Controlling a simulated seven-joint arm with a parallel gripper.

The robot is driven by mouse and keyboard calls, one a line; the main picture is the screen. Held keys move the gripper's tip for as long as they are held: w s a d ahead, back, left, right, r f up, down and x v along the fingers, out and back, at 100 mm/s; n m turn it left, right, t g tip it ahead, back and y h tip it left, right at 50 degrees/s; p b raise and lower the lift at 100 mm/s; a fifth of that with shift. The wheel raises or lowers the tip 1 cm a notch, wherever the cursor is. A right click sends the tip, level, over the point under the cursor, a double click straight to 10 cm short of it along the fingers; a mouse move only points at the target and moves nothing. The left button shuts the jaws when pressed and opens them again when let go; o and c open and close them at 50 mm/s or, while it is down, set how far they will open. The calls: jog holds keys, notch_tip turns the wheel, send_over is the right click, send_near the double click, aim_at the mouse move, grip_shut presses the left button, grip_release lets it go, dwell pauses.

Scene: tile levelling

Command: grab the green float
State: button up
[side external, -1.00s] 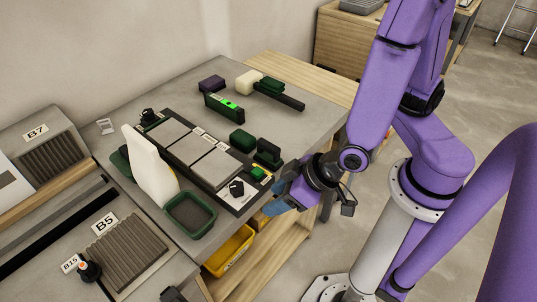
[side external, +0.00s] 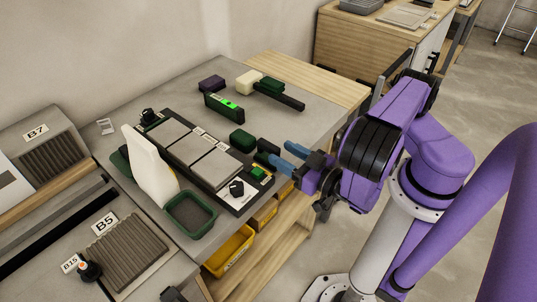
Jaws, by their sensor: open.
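A dark green float-like block with a raised black part (side external: 264,151) sits at the right edge of the tile board, partly hidden by my fingers. I cannot tell for certain that it is the green float. My gripper (side external: 280,153) is open, its two blue fingers pointing left toward this block from the right. The fingertips are very near it; whether they touch it is not clear.
The board (side external: 205,150) holds grey tiles, black knobs and a small green button. A green tray (side external: 191,214), a white upright piece (side external: 150,167) and a level with a lit green window (side external: 224,107) stand around it. Yellow bins (side external: 230,250) hang below the table edge.

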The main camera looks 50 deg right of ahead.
aim_at(259, 140)
jog(key=shift+w, duration=3.75)
jog(key=shift+c, duration=0.3)
grip_shut()
